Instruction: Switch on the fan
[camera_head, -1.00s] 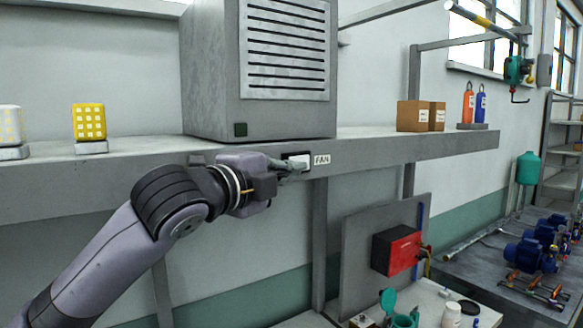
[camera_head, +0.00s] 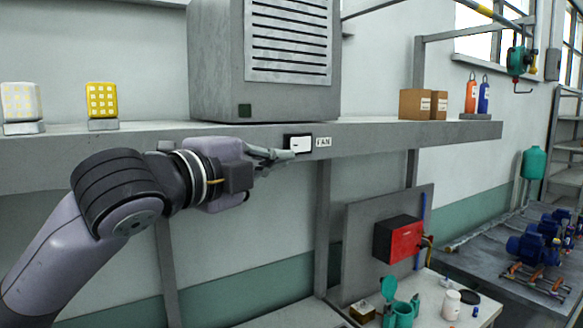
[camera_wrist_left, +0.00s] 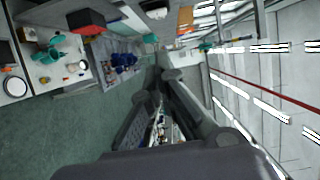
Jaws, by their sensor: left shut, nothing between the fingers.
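The fan unit (camera_head: 265,95) is a grey box with a slatted front, standing on the shelf. A white rocker switch (camera_head: 300,144) in a dark frame sits on the shelf's front edge, beside the label "FAN" (camera_head: 324,142). My left gripper (camera_head: 288,155) is shut and empty, its fingertips just below and left of the switch. I cannot tell whether they touch it. The fingers also show in the left wrist view (camera_wrist_left: 165,85), where the switch is not visible. My right gripper is not in view.
The shelf (camera_head: 400,133) runs across the view. It also holds a white lamp (camera_head: 21,102), a yellow lamp (camera_head: 102,100), cardboard boxes (camera_head: 416,103) and bottles (camera_head: 483,97). Below stand a red box (camera_head: 404,243) on a panel and a cluttered table.

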